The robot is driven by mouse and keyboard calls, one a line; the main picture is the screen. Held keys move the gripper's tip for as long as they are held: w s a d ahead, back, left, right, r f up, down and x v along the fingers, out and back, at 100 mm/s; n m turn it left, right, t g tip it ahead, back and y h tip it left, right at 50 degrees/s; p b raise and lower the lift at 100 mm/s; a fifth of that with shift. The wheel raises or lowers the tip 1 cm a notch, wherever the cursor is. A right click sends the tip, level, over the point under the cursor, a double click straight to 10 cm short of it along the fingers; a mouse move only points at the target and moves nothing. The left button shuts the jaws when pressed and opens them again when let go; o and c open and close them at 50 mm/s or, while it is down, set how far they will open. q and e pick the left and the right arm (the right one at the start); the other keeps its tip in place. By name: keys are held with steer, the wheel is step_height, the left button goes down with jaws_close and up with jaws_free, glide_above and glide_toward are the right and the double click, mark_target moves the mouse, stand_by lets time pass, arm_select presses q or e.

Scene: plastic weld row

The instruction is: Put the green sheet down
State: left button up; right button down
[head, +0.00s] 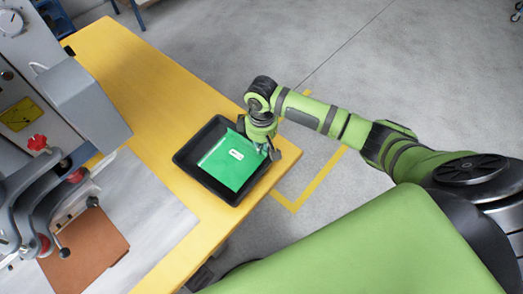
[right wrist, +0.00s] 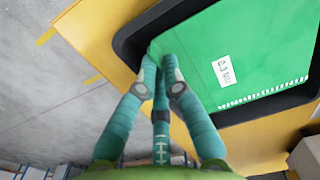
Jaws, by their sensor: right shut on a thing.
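The green sheet (head: 226,163) bears a small white label and lies in or just over the black tray (head: 183,157) on the yellow table. In the right wrist view the sheet (right wrist: 200,52) fills the upper right, its label readable in part, with the dark tray rim (right wrist: 125,42) around it. My right gripper (head: 272,152) is at the sheet's right edge in the head view, shut on that edge. In the right wrist view the fingertips (right wrist: 162,62) meet at the sheet's corner. Whether the sheet touches the tray floor cannot be told. My left gripper is not in view.
The yellow table (head: 130,65) has free room beyond the tray. A grey machine (head: 60,90) with clamps and red knobs stands at the left. A brown sheet (head: 88,250) lies on the pale surface below it. Yellow floor tape (head: 318,182) runs right of the table.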

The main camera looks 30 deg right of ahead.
steer(key=shift+f, duration=1.85)
steer(key=c, duration=1.4)
jaws_free()
steer(key=shift+f, duration=0.1)
step_height(320, 180, up, 12)
steer(key=shift+r, duration=0.15)
